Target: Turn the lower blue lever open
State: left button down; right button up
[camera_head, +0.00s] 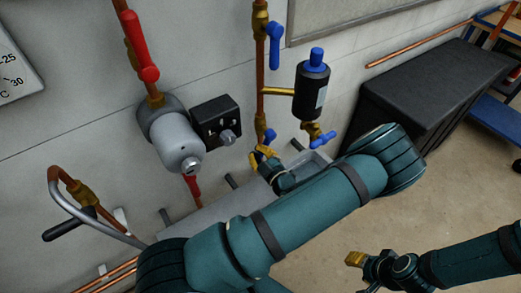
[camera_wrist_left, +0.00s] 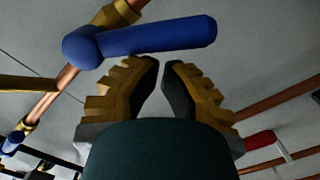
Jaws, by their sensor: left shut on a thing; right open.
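The lower blue lever (camera_head: 270,136) sits on a brass valve low on the vertical copper pipe, partly hidden by my left gripper in the head view. In the left wrist view the lever (camera_wrist_left: 150,38) lies crosswise at the fingertips. My left gripper (camera_head: 264,158) has yellow-brown fingers, which also show in the left wrist view (camera_wrist_left: 161,66), their tips close together; it is shut on the lever, though the contact is hard to see. My right gripper (camera_head: 356,259) is open and empty over the floor at lower right.
An upper blue lever (camera_head: 275,45) hangs on the same pipe. A black cylinder (camera_head: 312,90) with a blue cap and another blue handle (camera_head: 322,139) stands to the right. A grey pump (camera_head: 172,138) and red lever (camera_head: 139,46) are left. A black chest (camera_head: 425,95) stands behind.

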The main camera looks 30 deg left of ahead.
pick_arm(q)
jog(key=n, duration=0.1)
jog(key=w+f+n, duration=0.1)
jog(key=n, duration=0.1)
jog(key=f+n+b, duration=0.1)
jog(key=n, duration=0.1)
jog(key=shift+w+d+f, duration=0.1)
jog(key=shift+w+d, duration=0.2)
jog(key=shift+d, duration=0.05)
jog(key=shift+w+d+f, duration=0.15)
jog(key=shift+w+f, duration=0.1)
jog(key=shift+w, duration=0.1)
jog(key=shift+w+d, duration=0.1)
jog(key=shift+w, duration=0.05)
